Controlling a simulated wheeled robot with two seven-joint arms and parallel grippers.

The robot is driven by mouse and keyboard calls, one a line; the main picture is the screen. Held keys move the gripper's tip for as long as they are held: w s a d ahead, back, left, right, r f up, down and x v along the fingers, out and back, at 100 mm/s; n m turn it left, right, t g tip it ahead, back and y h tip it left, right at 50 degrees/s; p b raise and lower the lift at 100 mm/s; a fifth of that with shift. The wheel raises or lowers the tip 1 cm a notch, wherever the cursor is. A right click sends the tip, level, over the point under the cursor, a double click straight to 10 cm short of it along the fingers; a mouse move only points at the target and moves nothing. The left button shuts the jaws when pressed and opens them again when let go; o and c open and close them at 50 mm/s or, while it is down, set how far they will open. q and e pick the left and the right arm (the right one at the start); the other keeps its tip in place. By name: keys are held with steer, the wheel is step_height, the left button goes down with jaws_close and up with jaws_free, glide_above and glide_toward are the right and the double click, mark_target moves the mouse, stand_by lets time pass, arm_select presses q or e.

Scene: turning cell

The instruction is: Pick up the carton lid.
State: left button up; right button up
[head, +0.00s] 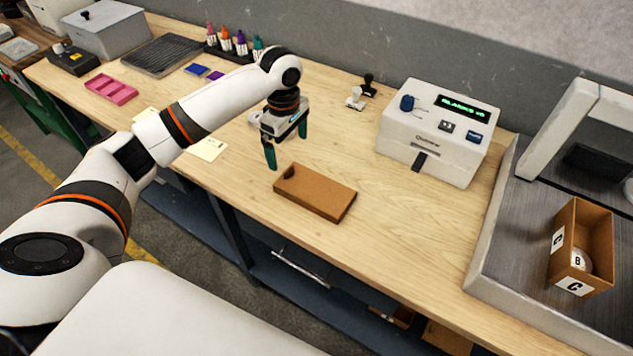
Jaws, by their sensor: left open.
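The carton lid (316,191) is a flat brown cardboard piece with a dark notch near its left end. It lies on the wooden table near the front edge. My left gripper (287,149) has green fingers spread apart, pointing down, with nothing between them. It is just behind and to the left of the lid, apart from it. An open brown carton (582,238) with "C" labels stands in the grey tray at the right, with a round white item marked "B" inside. My right gripper is not in view.
A white machine (436,133) with a green display stands behind and right of the lid. Two small stamps (356,97) stand at the back. Colored bottles (241,43), a pink tray (111,89) and a dark mat (154,55) are at the left. The table right of the lid is clear.

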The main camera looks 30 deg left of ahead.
mark_target(288, 169)
arm_select(q)
steer(key=f, duration=0.3)
steer(key=shift+s+f+p, duration=0.35)
steer(key=shift+f, duration=0.05)
steer(key=shift+w+f, duration=0.15)
steer(key=shift+f, duration=0.5)
step_height(288, 169, down, 4)
steer(key=shift+f+p, duration=0.15)
steer(key=shift+p, duration=0.7)
steer(key=shift+f, duration=0.2)
steer(key=c, duration=0.9)
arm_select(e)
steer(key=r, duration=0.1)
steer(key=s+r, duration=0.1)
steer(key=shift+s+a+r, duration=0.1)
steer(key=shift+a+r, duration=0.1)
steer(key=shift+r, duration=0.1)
